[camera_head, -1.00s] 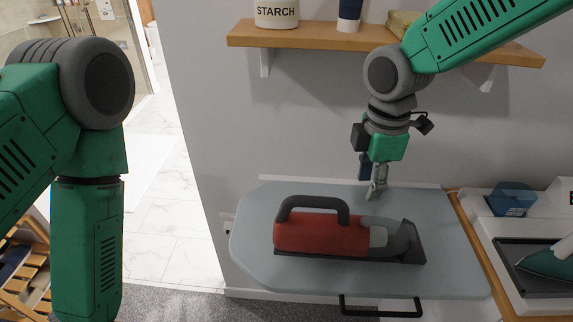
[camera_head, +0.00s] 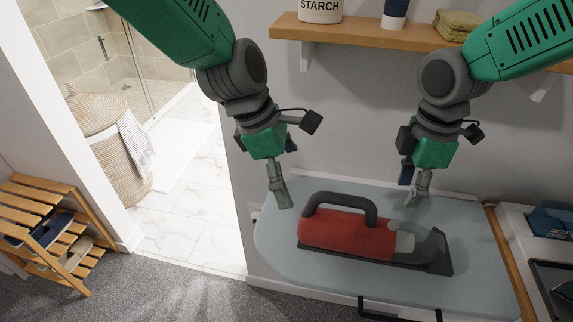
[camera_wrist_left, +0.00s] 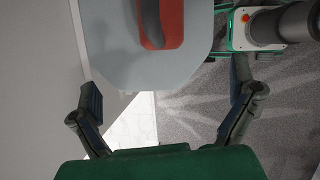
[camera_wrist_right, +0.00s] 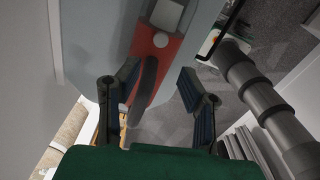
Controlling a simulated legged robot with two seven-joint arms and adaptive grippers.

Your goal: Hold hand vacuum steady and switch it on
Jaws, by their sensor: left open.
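The hand vacuum (camera_head: 345,232) is red with a dark looped handle (camera_head: 340,203) and dark nozzle. It lies on the pale blue-grey board (camera_head: 290,265), nozzle to the right. My left gripper (camera_head: 281,195) is open and empty above the board's left end, left of the vacuum. In the left wrist view, the vacuum's red end (camera_wrist_left: 168,25) lies beyond the spread fingers. My right gripper (camera_head: 418,195) is open above the board, behind the nozzle end. The right wrist view shows the handle (camera_wrist_right: 145,85) and a small pale round button (camera_wrist_right: 160,40) on the red body. Neither gripper visibly touches the vacuum.
A wooden shelf (camera_head: 360,32) with a starch container (camera_head: 320,8) hangs on the wall above. A blue item (camera_head: 550,218) stands right of the board. A slatted wooden rack (camera_head: 50,235) and woven basket (camera_head: 115,150) are at the left. The carpet in front is clear.

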